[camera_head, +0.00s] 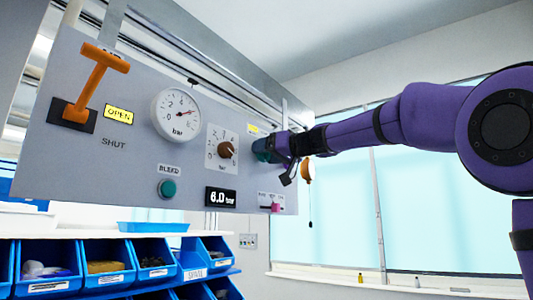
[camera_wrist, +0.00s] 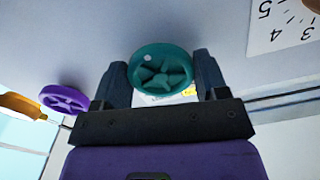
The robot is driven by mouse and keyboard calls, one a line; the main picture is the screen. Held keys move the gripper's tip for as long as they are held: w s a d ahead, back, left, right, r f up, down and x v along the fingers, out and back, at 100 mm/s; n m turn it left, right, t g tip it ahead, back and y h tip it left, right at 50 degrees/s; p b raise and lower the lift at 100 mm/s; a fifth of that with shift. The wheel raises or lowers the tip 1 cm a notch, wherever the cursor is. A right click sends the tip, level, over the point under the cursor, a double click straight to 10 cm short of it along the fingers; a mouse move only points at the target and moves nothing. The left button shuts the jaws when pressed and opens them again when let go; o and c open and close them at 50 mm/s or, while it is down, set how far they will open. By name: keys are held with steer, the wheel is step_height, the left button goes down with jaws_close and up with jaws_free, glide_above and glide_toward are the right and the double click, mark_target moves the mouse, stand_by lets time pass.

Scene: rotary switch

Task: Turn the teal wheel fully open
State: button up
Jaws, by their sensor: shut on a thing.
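The teal wheel (camera_wrist: 162,72) is a spoked handwheel on the grey panel, with a white dot on its rim at the upper left in the wrist view. My gripper (camera_wrist: 161,80) has one finger on each side of the wheel and is shut on its rim. In the head view my gripper (camera_head: 284,147) is at the panel's right end, and the wheel (camera_head: 262,149) shows only in part behind it. A yellow label (camera_wrist: 188,91) shows in part below the wheel in the wrist view.
A purple wheel (camera_wrist: 64,99) and an orange part (camera_wrist: 20,106) are left of my gripper in the wrist view. The panel (camera_head: 60,165) also carries an orange lever (camera_head: 97,75), a gauge (camera_head: 176,114), a brown knob (camera_head: 226,150), a teal button (camera_head: 167,188) and a pink slider (camera_head: 275,207). Blue bins (camera_head: 103,281) stand below.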

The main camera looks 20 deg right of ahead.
steer(key=shift+f, duration=0.1)
stand_by(0.4)
steer(key=o, duration=0.9)
steer(key=shift+s+d, duration=0.1)
steer(key=v, duration=1)
steer(key=shift+s+d, duration=0.15)
steer(key=shift+s, duration=0.1)
steer(key=s+f+m+g+h, duration=0.1)
steer(key=s+f+g+h, duration=0.2)
steer(key=s+f, duration=0.6)
steer(key=s+f+m+g+h, duration=0.2)
steer(key=s+f, duration=0.8)
steer(key=f, duration=0.9)
steer(key=s+f+m+g+h, duration=0.1)
steer(key=s+f+g+h, duration=0.3)
steer(key=s+f, duration=0.5)
steer(key=shift+s+d+f+m+h, duration=0.15)
steer(key=shift+f+h, duration=0.1)
steer(key=shift+f, duration=0.6)
steer(key=shift+s+d+f+m+h, duration=0.1)
steer(key=shift+f+h, duration=0.2)
steer(key=shift+f, duration=0.55)
steer(key=shift+s+d+f+m+h, duration=0.15)
steer(key=shift+f+h, duration=0.1)
steer(key=shift+f, duration=0.6)
